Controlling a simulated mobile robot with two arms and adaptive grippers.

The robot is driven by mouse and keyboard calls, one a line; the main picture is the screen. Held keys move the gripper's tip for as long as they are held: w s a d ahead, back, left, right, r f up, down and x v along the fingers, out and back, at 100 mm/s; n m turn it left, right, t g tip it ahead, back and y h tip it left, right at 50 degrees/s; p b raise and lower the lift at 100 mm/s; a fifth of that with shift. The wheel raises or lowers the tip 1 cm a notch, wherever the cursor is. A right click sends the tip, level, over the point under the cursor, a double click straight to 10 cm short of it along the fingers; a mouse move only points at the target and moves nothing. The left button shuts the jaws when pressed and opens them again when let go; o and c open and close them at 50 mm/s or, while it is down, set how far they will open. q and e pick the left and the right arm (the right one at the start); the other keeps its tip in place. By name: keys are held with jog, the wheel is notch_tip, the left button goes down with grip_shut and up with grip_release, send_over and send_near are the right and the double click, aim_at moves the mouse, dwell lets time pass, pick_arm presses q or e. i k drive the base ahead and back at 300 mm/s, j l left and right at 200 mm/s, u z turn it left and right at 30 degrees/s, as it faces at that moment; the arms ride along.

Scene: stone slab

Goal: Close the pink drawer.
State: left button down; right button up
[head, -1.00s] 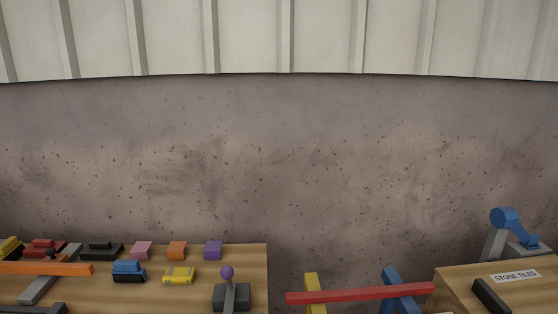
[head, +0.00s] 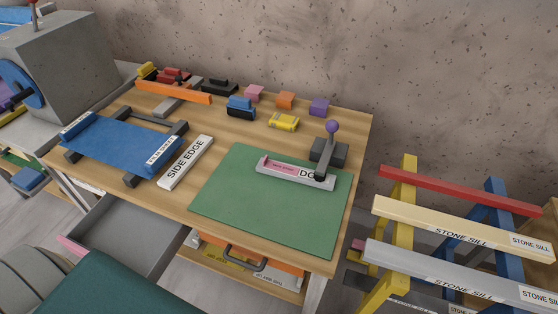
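The drawer (head: 130,232) under the left front of the wooden table stands open in the head view. Its inside is grey and looks empty. A short pink strip (head: 72,246) shows at its near left end. The rest of its front is hidden behind a grey rounded part and a dark teal surface at the bottom left. Neither of my grippers is in view.
The wooden table (head: 200,125) holds a blue mat (head: 120,146), a green mat (head: 235,215), a lever stand (head: 325,150) and several small blocks. An orange case (head: 285,262) sits below the tabletop. A rack with stone sills (head: 430,225) stands at right.

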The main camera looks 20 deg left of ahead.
aim_at(145, 241)
jog(key=u, duration=2.45)
